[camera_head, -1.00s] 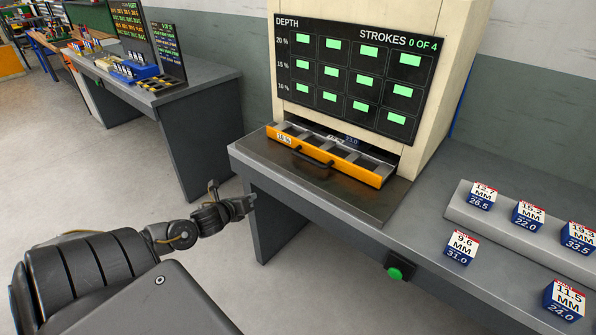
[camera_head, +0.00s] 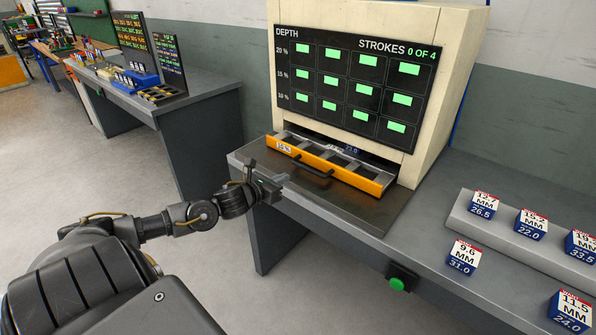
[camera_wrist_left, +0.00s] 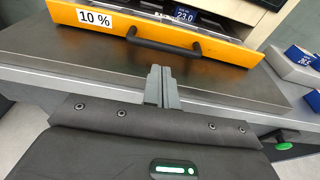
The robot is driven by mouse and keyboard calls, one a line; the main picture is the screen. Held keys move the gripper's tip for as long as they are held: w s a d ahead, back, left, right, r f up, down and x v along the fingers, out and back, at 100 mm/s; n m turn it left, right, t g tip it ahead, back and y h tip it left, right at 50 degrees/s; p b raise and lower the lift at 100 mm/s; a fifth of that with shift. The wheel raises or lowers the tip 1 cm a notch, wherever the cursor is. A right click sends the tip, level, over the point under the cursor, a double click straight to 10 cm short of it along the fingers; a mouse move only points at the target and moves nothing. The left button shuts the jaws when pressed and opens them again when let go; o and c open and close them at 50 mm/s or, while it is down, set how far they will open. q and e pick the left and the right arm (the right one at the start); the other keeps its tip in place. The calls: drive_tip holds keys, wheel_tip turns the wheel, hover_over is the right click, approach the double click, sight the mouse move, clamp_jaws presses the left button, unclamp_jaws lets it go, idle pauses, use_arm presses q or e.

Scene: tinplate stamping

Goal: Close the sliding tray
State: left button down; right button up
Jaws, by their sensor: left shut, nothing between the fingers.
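The sliding tray (camera_head: 350,171) sticks out of the slot at the bottom of the cream press (camera_head: 455,60). It has an orange front with a black bar handle (camera_head: 313,168) and a 10 % label, and several compartments. A blue block marked 23.0 shows in it in the left wrist view (camera_wrist_left: 184,17). My left gripper (camera_head: 284,179) is shut and empty, in front of and below the tray's front, apart from it. In the left wrist view its closed fingertips (camera_wrist_left: 160,70) point at the handle (camera_wrist_left: 163,46). My right gripper is not in view.
The grey bench (camera_head: 400,235) carries the press. Several labelled blocks, such as the 9.6 MM block (camera_head: 463,258), stand at the right, some on a raised grey ledge (camera_head: 484,218). A green button (camera_head: 397,284) sits on the bench front. Another bench (camera_head: 205,100) stands at the back left.

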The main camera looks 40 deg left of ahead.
sight(298, 180)
use_arm(q)
drive_tip(key=p+x, duration=0.1)
drive_tip(key=x, duration=0.6)
drive_tip(key=shift+r, duration=0.1)
drive_tip(key=shift+w+f+p, duration=0.25)
drive_tip(key=shift+w+p, duration=0.1)
drive_tip(key=shift+w, duration=0.3)
